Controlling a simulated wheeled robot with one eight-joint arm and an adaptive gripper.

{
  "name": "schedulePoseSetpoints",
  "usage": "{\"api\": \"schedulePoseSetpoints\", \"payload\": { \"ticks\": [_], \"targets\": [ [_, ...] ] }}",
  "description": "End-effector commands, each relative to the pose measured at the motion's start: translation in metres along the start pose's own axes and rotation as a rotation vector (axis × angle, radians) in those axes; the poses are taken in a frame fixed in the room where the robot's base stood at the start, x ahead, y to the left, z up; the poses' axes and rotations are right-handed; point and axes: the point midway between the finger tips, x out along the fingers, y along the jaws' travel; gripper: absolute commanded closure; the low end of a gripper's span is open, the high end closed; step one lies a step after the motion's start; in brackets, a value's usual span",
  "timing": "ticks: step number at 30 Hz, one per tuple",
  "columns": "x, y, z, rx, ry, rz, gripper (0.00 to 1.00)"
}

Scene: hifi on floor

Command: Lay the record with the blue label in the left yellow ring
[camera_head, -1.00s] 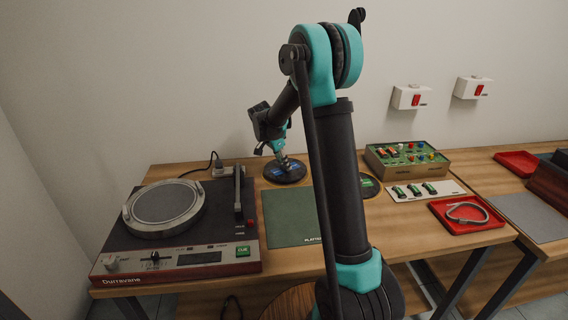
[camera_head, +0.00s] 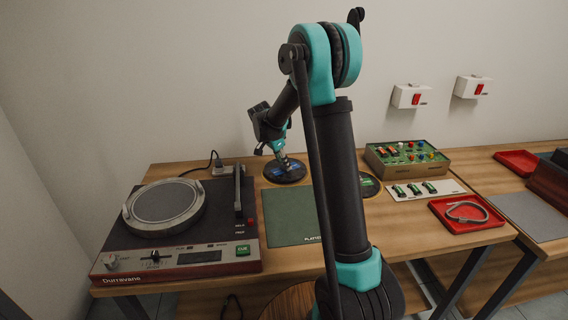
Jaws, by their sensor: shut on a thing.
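The record with the blue label (camera_head: 272,172) is a dark disc at the back of the table, right of the turntable. My gripper (camera_head: 285,163) is shut on it from above, at its middle. The record looks flat and at or very near the table top; I cannot tell if it touches. A thin yellow edge shows around it, seemingly the left yellow ring (camera_head: 267,180), mostly covered. A second dark record with a green label (camera_head: 366,183) lies to the right, partly hidden behind my arm.
A turntable (camera_head: 200,228) stands at the left. A dark green mat (camera_head: 288,222) lies in front of the record. A green parts box (camera_head: 407,160), a white card with green pieces (camera_head: 426,189) and a red tray with a cable (camera_head: 440,210) are at the right.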

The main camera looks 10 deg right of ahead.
Motion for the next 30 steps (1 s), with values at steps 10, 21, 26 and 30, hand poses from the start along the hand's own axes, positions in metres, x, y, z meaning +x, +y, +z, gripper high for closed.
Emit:
{"api": "schedulePoseSetpoints", "payload": {
  "ticks": [10,21,26,30],
  "targets": [
    [0.0037,0.0,0.0015,0.0,0.0,0.0,1.0],
    [0.0073,-0.0001,0.003,0.0,0.0,0.0,1.0],
    [0.0088,-0.0001,0.0036,0.0,0.0,0.0,1.0],
    [0.01,0.0,0.0041,0.0,0.0,0.0,1.0]
  ]
}}
